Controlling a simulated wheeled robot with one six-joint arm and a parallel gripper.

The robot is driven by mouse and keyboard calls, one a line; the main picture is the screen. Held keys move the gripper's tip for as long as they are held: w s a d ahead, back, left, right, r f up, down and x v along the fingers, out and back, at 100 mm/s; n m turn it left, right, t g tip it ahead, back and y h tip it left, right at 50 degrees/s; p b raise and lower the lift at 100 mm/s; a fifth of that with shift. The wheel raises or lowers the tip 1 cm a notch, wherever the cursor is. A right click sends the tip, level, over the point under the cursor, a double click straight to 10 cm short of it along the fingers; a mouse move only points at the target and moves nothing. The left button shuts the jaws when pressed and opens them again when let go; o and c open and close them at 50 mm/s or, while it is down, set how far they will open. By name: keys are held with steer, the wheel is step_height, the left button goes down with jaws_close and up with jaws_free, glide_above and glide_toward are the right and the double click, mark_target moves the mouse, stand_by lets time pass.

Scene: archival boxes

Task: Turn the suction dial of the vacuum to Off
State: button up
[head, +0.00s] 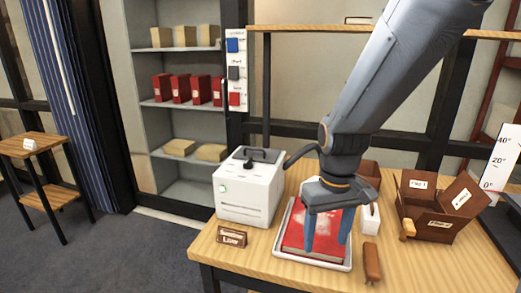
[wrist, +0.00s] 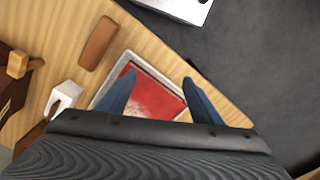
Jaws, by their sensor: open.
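The vacuum (head: 240,205) is a white box on the wooden table, left of the tray in the head view. Its top carries a dark handle-like part and a small dark knob (head: 248,164), which may be the suction dial; its setting is too small to read. A green spot shows on its front. My gripper (head: 327,242) points down over a red book (head: 300,232), with its blue fingers apart and nothing between them. The wrist view also shows the open gripper (wrist: 159,80) above the red book (wrist: 150,95).
The book lies in a white tray (head: 291,258). A label stand (head: 232,238) is in front of the vacuum. A brown bar-like object (head: 372,262), a white item (head: 370,217) and an open brown box (head: 428,227) stand right of the tray. Shelves are behind.

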steer(key=w+a+r+n+p, duration=0.1)
steer(key=w+a+r+n, duration=0.3)
steer(key=w, duration=0.5)
steer(key=w+a+r+n+p, duration=0.1)
steer(key=w+a+r+n, duration=0.2)
steer(key=w+a+r, duration=0.45)
step_height(320, 180, up, 5)
steer(key=n+p, duration=0.1)
steer(key=n, duration=0.4)
glide_above(248, 160)
steer(key=shift+d+f, duration=0.1)
steer(key=shift+d, duration=0.05)
steer(key=shift+a, duration=0.2)
steer(key=shift+f+p, duration=1)
steer(key=shift+f, duration=2.75)
steer(key=c, duration=1.1)
